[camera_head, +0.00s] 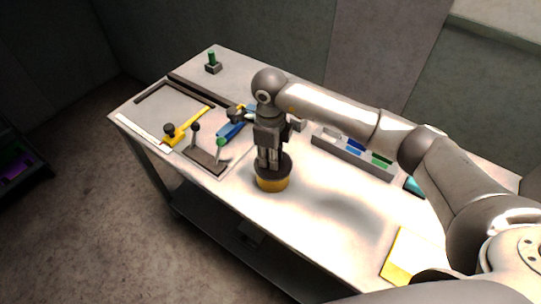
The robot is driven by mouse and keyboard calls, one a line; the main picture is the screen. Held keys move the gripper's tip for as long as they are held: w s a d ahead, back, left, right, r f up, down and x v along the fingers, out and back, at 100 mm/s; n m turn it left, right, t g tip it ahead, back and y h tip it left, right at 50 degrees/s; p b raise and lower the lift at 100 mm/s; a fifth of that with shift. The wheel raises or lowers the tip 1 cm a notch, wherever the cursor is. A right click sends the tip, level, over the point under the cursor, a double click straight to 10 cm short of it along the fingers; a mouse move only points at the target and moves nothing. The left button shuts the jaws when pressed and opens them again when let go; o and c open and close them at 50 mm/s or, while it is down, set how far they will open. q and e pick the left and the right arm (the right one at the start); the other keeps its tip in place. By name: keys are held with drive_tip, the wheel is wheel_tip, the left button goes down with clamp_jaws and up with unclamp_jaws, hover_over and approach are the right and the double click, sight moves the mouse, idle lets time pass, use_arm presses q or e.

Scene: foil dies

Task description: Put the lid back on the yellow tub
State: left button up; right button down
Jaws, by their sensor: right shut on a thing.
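The yellow tub (272,184) stands upright near the front edge of the table, in the middle of the view. A dark round lid (284,171) is over its top, level or nearly so. I cannot tell whether the lid touches the rim or hangs just above it. My right gripper (268,164) points straight down and is shut on the middle of the lid, with its fingers partly hiding the lid. My left gripper is not in view.
A yellow-handled tool (193,124), a dark stand with levers (206,162) and a green-topped block (212,65) are on the left. A yellow-edged sheet (400,262) lies at the front right. The table right of the tub is clear.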

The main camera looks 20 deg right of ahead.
idle(0.3)
drive_tip(key=c, duration=1.2)
unclamp_jaws()
drive_tip(key=shift+c, duration=0.2)
drive_tip(key=shift+o, duration=0.5)
drive_tip(key=o, duration=0.4)
drive_tip(key=shift+r+p, duration=1.75)
drive_tip(key=shift+r, duration=1.75)
drive_tip(key=shift+c, duration=0.4)
